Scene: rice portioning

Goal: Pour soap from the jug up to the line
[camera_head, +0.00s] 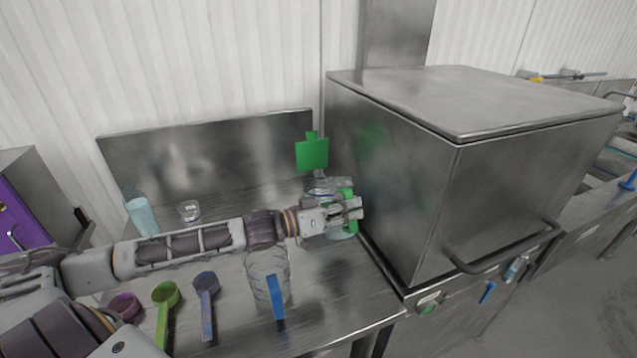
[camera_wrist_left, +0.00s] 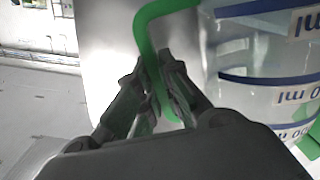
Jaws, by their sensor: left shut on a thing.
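A clear jug (camera_wrist_left: 262,100) with blue bands, printed marks and a green handle (camera_wrist_left: 148,30) fills the right of the left wrist view. In the head view the jug (camera_head: 318,186) stands beside the big steel box, partly hidden by my gripper. My left gripper (camera_head: 354,211) is shut on its green handle; the fingers (camera_wrist_left: 165,88) also show closed around it in the wrist view. A tall container (camera_head: 142,217) holds pale blue liquid at the far left. I cannot tell the jug's liquid level.
A flat green piece (camera_head: 312,154) shows above the jug. Green (camera_head: 166,294), blue (camera_head: 206,281) and purple (camera_head: 125,306) scoops lie at the front left. A small glass (camera_head: 189,211) stands behind my arm. The steel box (camera_head: 400,170) blocks the right; the front-right counter is bare.

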